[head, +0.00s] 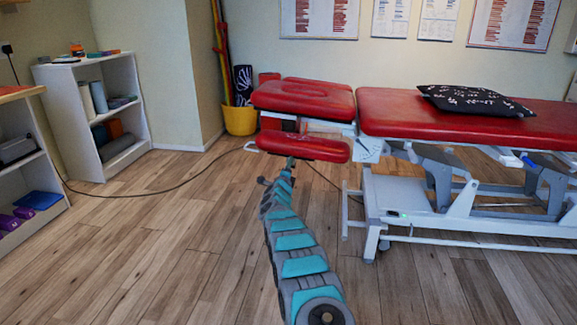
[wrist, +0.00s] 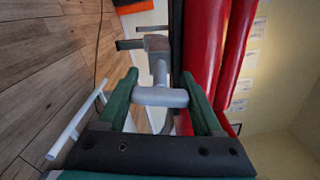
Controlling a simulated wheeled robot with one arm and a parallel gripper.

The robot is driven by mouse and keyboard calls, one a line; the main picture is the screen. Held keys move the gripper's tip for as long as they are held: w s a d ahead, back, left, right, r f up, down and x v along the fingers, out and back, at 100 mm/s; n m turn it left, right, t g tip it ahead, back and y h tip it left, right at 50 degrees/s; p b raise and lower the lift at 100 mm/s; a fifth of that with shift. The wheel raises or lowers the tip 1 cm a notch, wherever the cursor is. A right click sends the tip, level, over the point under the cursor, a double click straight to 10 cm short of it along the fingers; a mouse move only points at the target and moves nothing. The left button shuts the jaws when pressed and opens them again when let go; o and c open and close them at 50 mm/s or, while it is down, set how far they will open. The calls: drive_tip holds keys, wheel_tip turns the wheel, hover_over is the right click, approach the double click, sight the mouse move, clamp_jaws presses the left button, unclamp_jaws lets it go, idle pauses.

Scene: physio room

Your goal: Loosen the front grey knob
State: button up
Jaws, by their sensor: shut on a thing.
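The front grey knob (wrist: 160,97) shows in the wrist view as a pale grey crossbar on a rounded stem. My gripper (wrist: 160,92) has its two green fingers on either side of the bar, shut on its ends. In the head view my gripper (head: 290,164) is small, at the front edge of the red treatment table's head section (head: 322,148). The knob cannot be made out there.
The long red table top (head: 390,112) carries a black patterned pillow (head: 474,100). Its grey frame (head: 400,192) stands to the right of my arm. A dark cable (head: 150,194) runs over the wooden floor. A yellow bucket (head: 240,120) stands behind; white shelves (head: 75,125) are left.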

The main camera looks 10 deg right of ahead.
drive_tip(key=shift+a+n+p, duration=0.1)
drive_tip(key=shift+n+p, duration=0.25)
drive_tip(key=shift+n, duration=0.55)
drive_tip(key=o, duration=1.4)
drive_tip(key=shift+c, duration=0.2)
drive_tip(key=shift+b+v, duration=0.35)
drive_tip(key=shift+v, duration=0.55)
drive_tip(key=b+v, duration=0.1)
drive_tip(key=v, duration=0.5)
drive_tip(key=shift+r, duration=0.1)
